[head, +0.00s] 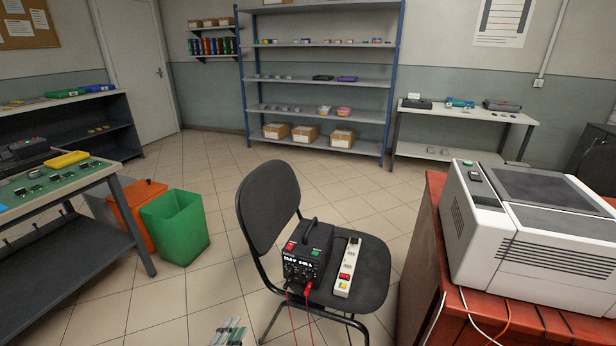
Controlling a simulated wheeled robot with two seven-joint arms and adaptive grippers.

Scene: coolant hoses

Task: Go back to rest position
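Only the tip of my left gripper (229,332) shows, at the bottom edge of the head view, left of the chair. It is small and cut off by the frame, so its opening cannot be made out. Nothing is clearly seen in it. My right gripper is out of view. No coolant hose can be clearly identified.
A black chair (268,205) holds a power supply (308,262) with red leads and a power strip (348,268). A red table (432,245) at right bears a white machine (530,225). Green bin (175,228) and workbench (75,255) stand left. Floor between bin and chair is clear.

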